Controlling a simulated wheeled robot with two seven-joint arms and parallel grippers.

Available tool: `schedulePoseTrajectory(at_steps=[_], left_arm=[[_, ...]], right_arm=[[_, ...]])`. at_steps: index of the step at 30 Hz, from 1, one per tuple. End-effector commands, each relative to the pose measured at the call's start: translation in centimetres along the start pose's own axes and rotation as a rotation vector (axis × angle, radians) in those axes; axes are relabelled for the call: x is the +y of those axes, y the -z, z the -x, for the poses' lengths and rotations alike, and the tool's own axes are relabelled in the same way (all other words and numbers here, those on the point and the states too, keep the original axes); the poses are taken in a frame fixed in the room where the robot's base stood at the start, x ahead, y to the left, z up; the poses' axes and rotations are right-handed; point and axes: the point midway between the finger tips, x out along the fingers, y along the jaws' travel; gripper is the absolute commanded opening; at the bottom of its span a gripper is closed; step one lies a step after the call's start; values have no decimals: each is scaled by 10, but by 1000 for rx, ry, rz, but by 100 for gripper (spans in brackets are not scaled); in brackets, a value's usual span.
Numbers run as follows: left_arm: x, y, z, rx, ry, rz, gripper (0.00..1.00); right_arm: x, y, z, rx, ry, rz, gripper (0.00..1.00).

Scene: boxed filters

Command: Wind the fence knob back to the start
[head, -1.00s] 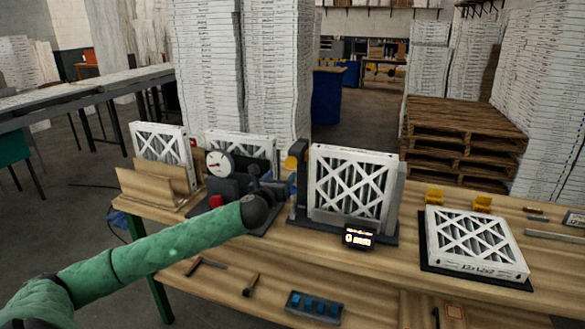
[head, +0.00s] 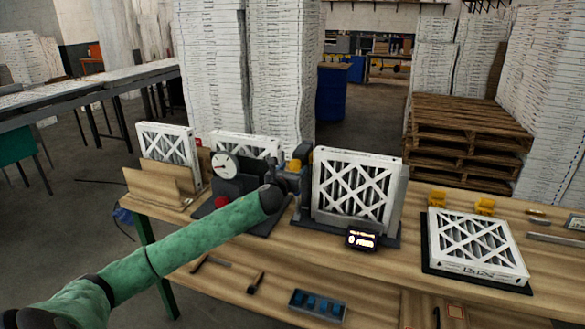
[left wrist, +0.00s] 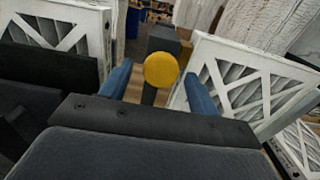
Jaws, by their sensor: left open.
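The yellow fence knob (head: 294,165) sits on a dark upright post beside the upright white filter (head: 352,187) in the middle of the bench. In the left wrist view the round knob (left wrist: 161,70) faces me on its dark post. My left gripper (head: 292,178) is at the knob in the head view, partly hiding it. In the left wrist view its two blue fingers (left wrist: 158,92) are open, one on each side of the knob, with visible gaps. A lit display (head: 361,239) stands in front of the filter; its digits are too small to read surely. My right gripper is out of view.
A round dial gauge (head: 225,165) and a red button (head: 221,202) stand left of the knob. A flat filter (head: 474,243) lies on a black mat at the right. A blue-filled tray (head: 317,305) is at the front. Boards and filters stand at the left end.

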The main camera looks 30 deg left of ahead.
Motion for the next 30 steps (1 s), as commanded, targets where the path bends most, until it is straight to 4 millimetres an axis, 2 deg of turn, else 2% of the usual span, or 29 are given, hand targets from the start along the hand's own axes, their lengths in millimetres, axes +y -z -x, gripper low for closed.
schedulePoseTrajectory(at_steps=[9, 11, 16, 23, 30], left_arm=[[0, 1, -2, 0, 0, 0, 61], [0, 1, -2, 0, 0, 0, 51], [0, 1, -2, 1, 0, 0, 18], [0, 1, -2, 0, 0, 11, 17], [-1, 2, -2, 0, 1, 100, 17]], right_arm=[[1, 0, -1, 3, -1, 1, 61], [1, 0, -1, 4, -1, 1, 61], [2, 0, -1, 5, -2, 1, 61], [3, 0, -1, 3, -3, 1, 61], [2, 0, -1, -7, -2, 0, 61]])
